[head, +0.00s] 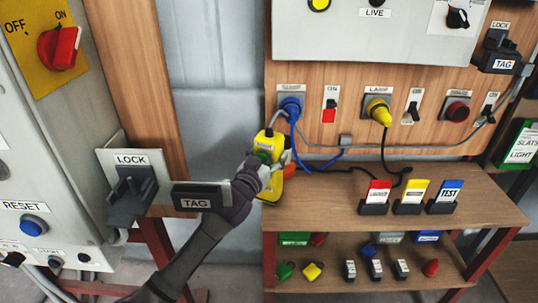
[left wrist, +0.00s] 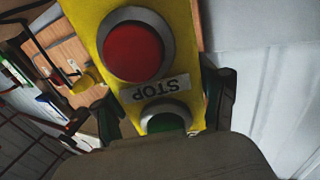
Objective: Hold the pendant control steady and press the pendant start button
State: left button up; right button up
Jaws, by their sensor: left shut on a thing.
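The yellow pendant control (head: 270,141) hangs on its cable in front of the wooden panel, left of the bench shelf. My left gripper (head: 274,168) is shut around its body and hides part of it. In the left wrist view the yellow face of the pendant (left wrist: 110,62) fills the middle, with a finger on each side. A large red button (left wrist: 133,52) sits above an upside-down STOP label (left wrist: 154,89). A green button (left wrist: 166,123) below is partly hidden by the gripper body; in the head view the green button (head: 263,156) also shows. My right gripper is out of view.
A LOCK and TAG bracket (head: 130,185) stands left, near my left forearm. The wooden bench (head: 330,190) to the right holds red, yellow and blue tag cards. A blue plug (head: 291,107) and a yellow plug (head: 379,112) with hanging cables are on the panel.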

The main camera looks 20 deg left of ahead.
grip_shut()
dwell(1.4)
